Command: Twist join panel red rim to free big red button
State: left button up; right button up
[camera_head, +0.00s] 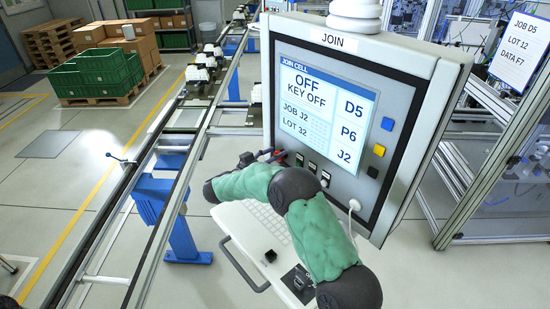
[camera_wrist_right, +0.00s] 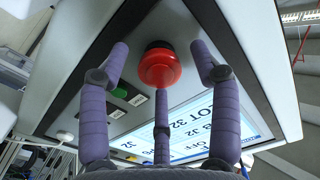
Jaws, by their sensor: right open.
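The join panel (camera_head: 402,75) stands in the head view, its screen reading OFF and KEY OFF. The big red button (camera_wrist_right: 159,70) shows in the right wrist view as a round red head on the panel face. A darker red band circles it; I cannot clearly tell rim from button. My right gripper (camera_wrist_right: 160,74) is open, its three purple fingers spread around the button, with gaps visible. In the head view the right gripper (camera_head: 272,156) is at the panel's lower left, small and dark, and mostly hides the button. My left gripper is out of view.
A white keyboard shelf (camera_head: 232,222) juts out below the panel. Blue, yellow and black buttons line the panel's right side. A conveyor rail (camera_head: 183,181) runs along the left. A framed cell (camera_head: 490,170) stands at right. Green crates (camera_head: 100,75) sit far left.

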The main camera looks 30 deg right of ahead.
jog(key=c, duration=1.2)
jog(key=shift+o, duration=0.2)
jog(key=m+b, duration=0.5)
jog(key=b, duration=0.2)
jog(key=shift+f, duration=0.2)
jog(key=shift+r+m+b, duration=0.2)
jog(key=shift+m+b, duration=1)
jog(key=shift+b, duration=0.55)
